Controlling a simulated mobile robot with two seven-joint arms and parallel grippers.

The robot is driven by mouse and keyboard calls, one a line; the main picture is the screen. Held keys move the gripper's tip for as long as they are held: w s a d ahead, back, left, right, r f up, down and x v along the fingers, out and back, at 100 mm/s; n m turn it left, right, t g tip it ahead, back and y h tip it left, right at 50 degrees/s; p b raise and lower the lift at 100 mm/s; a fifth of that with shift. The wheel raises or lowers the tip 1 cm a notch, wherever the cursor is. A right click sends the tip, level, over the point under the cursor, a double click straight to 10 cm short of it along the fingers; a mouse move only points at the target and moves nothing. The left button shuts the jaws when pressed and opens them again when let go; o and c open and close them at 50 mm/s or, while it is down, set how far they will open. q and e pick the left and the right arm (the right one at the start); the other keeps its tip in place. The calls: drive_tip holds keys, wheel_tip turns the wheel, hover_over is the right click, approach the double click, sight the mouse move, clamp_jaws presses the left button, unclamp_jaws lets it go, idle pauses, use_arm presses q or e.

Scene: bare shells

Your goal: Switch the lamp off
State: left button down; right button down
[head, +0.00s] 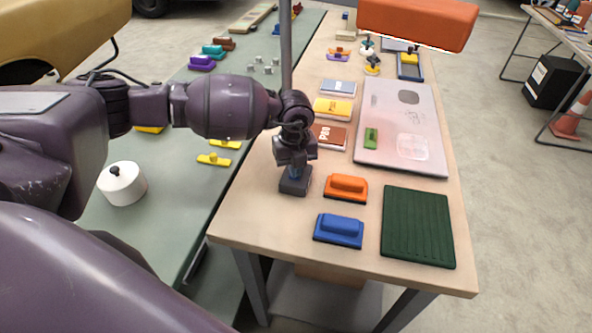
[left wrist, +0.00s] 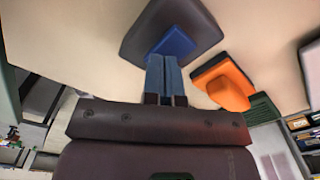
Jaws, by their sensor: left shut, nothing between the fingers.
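An orange box-shaped hood (head: 418,22), seemingly the lamp's head, hangs over the back of the table with a thin bright strip along its lower edge. A dark block (head: 295,186) with a blue top part sits at the table's left side. In the left wrist view the block (left wrist: 140,32) and its blue part (left wrist: 178,42) show close up. My left gripper (head: 295,168) points down over this block, shut and empty. Its fingertips (left wrist: 164,62) are at the blue part; I cannot tell whether they touch. My right gripper is not in view.
An orange block (head: 346,188) and a blue block (head: 339,230) stand right of the dark block. A dark green ribbed mat (head: 417,228) lies at front right. A grey pole (head: 286,50) rises behind my arm. A pale panel (head: 385,140) and several small boxes lie farther back.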

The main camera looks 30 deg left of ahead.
use_arm(q)
drive_tip(key=shift+f, duration=0.2)
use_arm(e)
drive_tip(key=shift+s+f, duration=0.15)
use_arm(q)
drive_tip(key=shift+r, duration=0.1)
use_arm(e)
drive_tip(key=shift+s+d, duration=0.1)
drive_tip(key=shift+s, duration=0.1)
